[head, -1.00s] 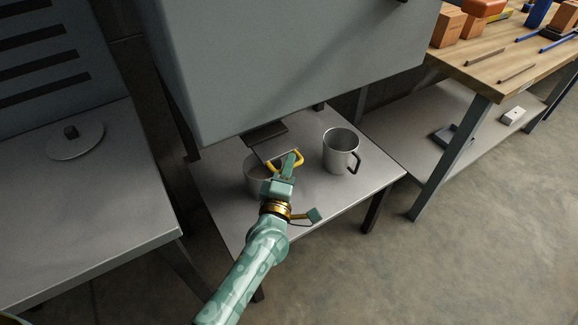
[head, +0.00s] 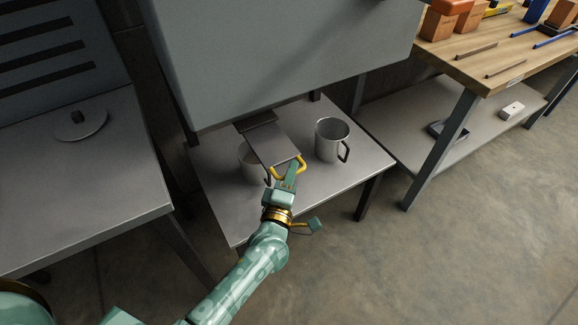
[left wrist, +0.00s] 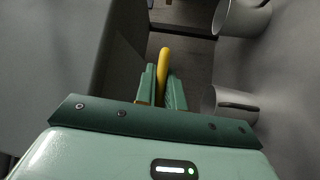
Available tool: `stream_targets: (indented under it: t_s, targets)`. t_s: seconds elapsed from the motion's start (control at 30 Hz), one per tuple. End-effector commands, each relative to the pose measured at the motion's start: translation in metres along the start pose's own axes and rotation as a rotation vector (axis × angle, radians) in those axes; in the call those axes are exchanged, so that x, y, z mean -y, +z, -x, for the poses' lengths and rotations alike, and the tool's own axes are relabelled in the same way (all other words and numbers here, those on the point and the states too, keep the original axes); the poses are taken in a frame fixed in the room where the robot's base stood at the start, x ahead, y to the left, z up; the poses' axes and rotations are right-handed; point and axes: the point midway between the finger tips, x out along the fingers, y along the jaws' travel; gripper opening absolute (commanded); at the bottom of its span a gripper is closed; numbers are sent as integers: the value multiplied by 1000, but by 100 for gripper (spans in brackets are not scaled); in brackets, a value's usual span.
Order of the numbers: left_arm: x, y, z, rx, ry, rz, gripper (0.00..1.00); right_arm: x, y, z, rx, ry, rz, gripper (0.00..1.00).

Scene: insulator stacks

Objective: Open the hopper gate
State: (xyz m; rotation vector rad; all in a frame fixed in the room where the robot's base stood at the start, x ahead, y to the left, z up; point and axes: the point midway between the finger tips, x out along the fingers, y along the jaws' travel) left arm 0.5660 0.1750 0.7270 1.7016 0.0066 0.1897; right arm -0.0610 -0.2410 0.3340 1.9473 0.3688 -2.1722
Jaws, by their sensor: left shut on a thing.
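The hopper (head: 285,55) is a large grey box over a low metal table. Its gate (head: 274,146), a flat grey plate with a yellow handle (head: 274,173), sticks out from under the hopper's front lower edge. My left gripper (head: 290,171) is shut on the yellow handle. In the left wrist view the handle (left wrist: 164,58) stands between the fingers (left wrist: 161,88). A metal mug (head: 250,166) is partly hidden beneath the gate plate. My right gripper is not in view.
A second metal mug (head: 331,140) with a dark handle stands right of the gate on the low table (head: 222,203). A grey bench (head: 85,200) is at left, a wooden workbench (head: 478,65) at right. Open floor (head: 460,250) lies at front right.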

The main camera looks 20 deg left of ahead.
Motion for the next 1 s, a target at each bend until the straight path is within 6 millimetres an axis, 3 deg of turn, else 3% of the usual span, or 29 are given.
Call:
stream_targets:
  t_s: [0.17,0.2,0.27,0.63,0.77,1.0]
  targets:
    - [2,0,0,1,-2,-2,0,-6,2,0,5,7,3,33]
    - [2,0,0,0,-2,-2,19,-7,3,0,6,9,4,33]
    - [1,0,0,0,-2,-2,32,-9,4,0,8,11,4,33]
    - [0,0,6,0,0,-1,32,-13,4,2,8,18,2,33]
    - [-2,-1,28,1,0,-2,32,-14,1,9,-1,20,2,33]
    - [-2,-1,94,2,-2,-3,32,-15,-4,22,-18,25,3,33]
